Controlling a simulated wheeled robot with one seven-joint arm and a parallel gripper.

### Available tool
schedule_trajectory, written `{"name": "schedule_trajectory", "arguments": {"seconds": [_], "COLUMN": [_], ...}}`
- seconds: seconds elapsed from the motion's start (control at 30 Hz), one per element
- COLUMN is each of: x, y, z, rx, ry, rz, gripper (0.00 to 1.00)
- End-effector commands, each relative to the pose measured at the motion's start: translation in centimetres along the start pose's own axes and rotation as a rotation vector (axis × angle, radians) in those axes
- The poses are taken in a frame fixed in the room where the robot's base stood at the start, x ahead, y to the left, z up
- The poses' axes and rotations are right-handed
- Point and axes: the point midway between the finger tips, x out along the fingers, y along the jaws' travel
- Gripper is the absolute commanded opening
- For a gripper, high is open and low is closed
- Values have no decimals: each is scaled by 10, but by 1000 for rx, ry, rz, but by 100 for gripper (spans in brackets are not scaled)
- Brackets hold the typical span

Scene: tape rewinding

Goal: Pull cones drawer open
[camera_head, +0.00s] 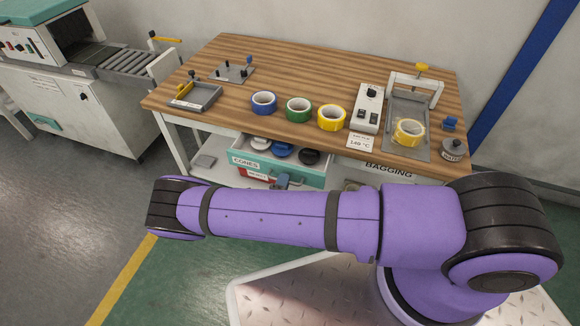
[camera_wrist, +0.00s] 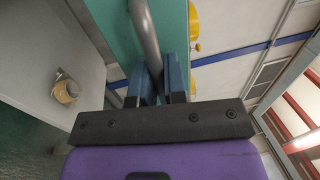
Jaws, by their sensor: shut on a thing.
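The cones drawer (camera_head: 316,181) is the teal one under the wooden table, with a white label on its front. It stands out from the table, and a white, a blue and a black round piece show inside. In the wrist view its teal front (camera_wrist: 112,25) fills the upper middle, with a grey metal handle bar (camera_wrist: 144,35). My gripper (camera_wrist: 160,78) has its blue fingers shut on the handle. In the head view my gripper (camera_head: 284,181) shows small in front of the drawer, and my arm hides the area below.
The wooden table (camera_head: 300,70) holds blue (camera_head: 264,103), green (camera_head: 299,110) and yellow (camera_head: 331,118) tape rolls, a white control box (camera_head: 367,108) and a clamp fixture (camera_head: 412,95). A red-fronted part with a label (camera_head: 257,176) sits below the drawer. Open floor lies at the left.

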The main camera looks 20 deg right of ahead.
Motion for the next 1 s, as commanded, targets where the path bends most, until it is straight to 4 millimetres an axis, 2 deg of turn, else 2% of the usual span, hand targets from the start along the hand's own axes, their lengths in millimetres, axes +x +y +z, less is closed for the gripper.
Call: {"name": "schedule_trajectory", "arguments": {"seconds": [0.03,0.2,0.5,0.7,1.0], "x": [-15,-56,-102,-115,-117], "y": [-2,-9,-18,-21,-21], "z": [0,0,0,-1,-1], "rx": [0,-1,-1,-1,-2], "ry": [-2,-2,0,2,2], "rz": [4,4,3,3,3], "gripper": [0,0,0,0,0]}}
